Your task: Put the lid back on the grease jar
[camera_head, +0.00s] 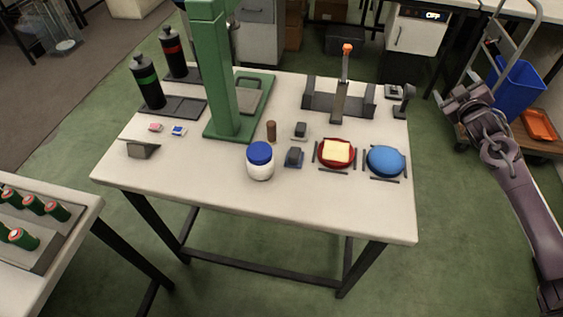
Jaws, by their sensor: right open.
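A white jar (260,168) stands upright near the front middle of the table. A blue cap or lid (259,151) sits on its top; from here I cannot tell whether it is seated fully. My right gripper (455,97) is open, off the table's right side and well apart from the jar. Nothing shows between its fingers. My left gripper is not in view.
On the table (190,181), a red dish (337,164) with a pale yellow square and a rounded blue item (386,161) lie right of the jar. A green press (212,80) rises behind. A small brown cylinder (271,131) stands near the jar. The front strip is clear.

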